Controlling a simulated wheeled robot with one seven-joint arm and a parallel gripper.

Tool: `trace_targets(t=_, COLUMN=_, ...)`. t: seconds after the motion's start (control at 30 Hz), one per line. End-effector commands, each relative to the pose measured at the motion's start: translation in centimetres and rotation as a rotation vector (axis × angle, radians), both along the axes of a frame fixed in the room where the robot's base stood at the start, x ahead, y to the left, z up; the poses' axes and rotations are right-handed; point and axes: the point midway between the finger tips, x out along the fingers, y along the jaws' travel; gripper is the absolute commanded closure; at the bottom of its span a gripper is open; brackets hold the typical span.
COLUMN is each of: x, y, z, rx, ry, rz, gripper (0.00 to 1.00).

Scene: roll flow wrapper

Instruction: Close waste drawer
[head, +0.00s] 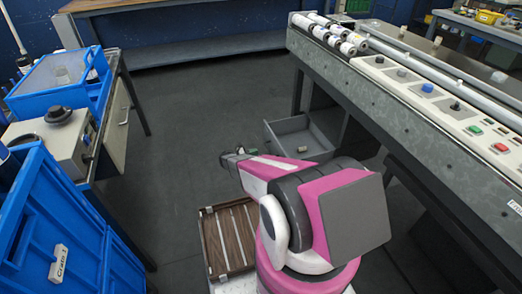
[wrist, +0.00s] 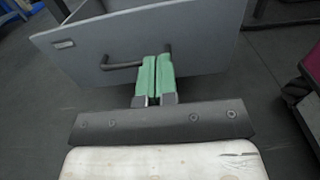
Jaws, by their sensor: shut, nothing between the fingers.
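The waste drawer (head: 300,138) is a grey open-topped drawer under the flow wrapper in the head view, pulled out from the machine. Its grey front panel (wrist: 80,68) with a dark bar handle (wrist: 122,66) fills the upper part of the wrist view. My gripper (wrist: 157,62) is shut, its green fingers together and empty. In the wrist view the fingertips overlap the right part of the handle; I cannot tell whether they touch it or the panel. In the head view my gripper (head: 236,155) is small and partly hidden by my arm, left of the drawer.
The flow wrapper (head: 410,95) with its buttons and rollers stands at right, its legs beside the drawer. A wooden slatted tray (head: 228,235) is at the lower middle. The dark floor (head: 190,110) between is clear.

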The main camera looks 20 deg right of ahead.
Motion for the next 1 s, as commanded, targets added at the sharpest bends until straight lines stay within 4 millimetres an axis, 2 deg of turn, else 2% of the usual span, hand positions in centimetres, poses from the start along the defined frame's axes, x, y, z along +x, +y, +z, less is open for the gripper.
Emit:
trace_targets(t=0.6, x=0.3, y=-10.7, z=0.1, rx=0.004, ry=-0.004, rz=-0.003, gripper=1.0)
trace_targets(t=0.8, x=0.4, y=-12.6, z=0.1, rx=0.004, ry=-0.004, rz=-0.002, gripper=1.0)
trace_targets(t=1.0, x=0.4, y=-13.2, z=0.1, rx=0.004, ry=-0.004, rz=-0.001, gripper=1.0)
